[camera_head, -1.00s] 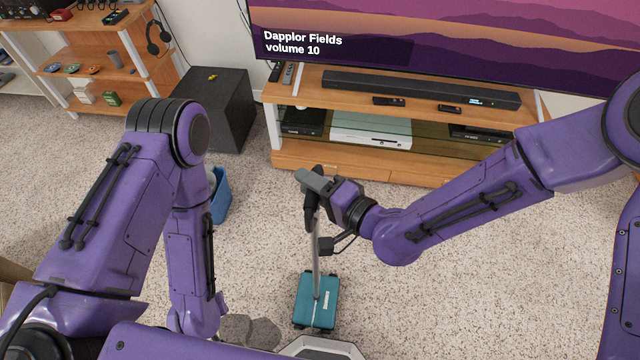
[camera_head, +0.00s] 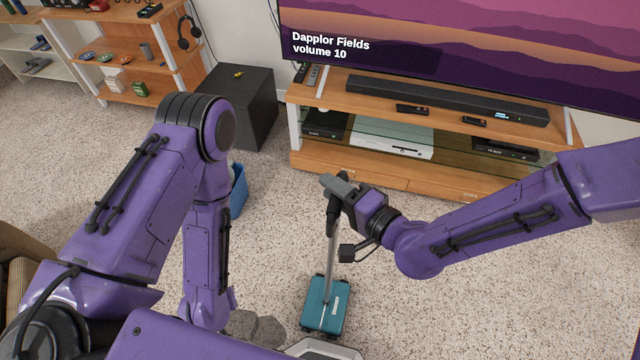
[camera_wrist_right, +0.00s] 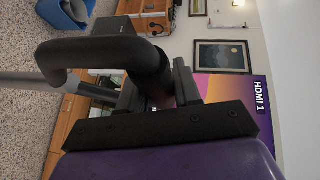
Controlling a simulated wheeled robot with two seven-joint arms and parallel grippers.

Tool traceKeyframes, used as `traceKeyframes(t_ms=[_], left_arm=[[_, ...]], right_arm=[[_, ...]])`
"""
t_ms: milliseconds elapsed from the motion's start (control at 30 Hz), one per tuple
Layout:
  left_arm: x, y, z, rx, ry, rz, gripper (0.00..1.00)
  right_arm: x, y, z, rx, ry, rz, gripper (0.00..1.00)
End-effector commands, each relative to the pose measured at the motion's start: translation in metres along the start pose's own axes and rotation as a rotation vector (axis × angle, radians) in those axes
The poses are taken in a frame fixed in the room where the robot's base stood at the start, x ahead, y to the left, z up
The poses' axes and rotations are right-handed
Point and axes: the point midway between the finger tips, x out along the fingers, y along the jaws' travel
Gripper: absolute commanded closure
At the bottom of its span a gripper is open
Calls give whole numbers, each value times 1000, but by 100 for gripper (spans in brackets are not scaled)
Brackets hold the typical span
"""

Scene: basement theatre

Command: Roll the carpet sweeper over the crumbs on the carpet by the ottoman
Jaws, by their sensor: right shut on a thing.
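The carpet sweeper has a teal head (camera_head: 326,306) flat on the carpet near the bottom middle of the head view, with a grey pole rising to a black handle. My right gripper (camera_head: 338,187) is shut on this handle at the top of the pole. In the right wrist view the handle (camera_wrist_right: 108,55) sits between the gripper's fingers (camera_wrist_right: 160,88). My left arm comes in from the left and bends downward; its gripper does not show clearly. I cannot make out crumbs apart from the speckled carpet (camera_head: 300,240). No ottoman can be identified for certain.
A wooden TV stand (camera_head: 420,178) with a soundbar and consoles stands ahead. A black box-shaped speaker (camera_head: 236,105) and a blue bin (camera_head: 238,190) are at the left. A dark grey patch (camera_head: 255,330) lies left of the sweeper head. Carpet right of the sweeper is clear.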

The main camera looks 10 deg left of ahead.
Motion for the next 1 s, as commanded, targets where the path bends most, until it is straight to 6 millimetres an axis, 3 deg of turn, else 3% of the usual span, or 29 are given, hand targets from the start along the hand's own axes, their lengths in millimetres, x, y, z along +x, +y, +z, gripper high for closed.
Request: traceKeyframes(t_ms=[433,800,1000], left_arm=[[0,0,0,0,0,0,57],[-3,0,-1,0,0,0,57],[-3,0,-1,0,0,0,57]], right_arm=[[-9,0,-6,-1,2,-5,100],[-42,11,-27,0,2,-6,100],[-48,15,-29,-1,-1,-4,100]])
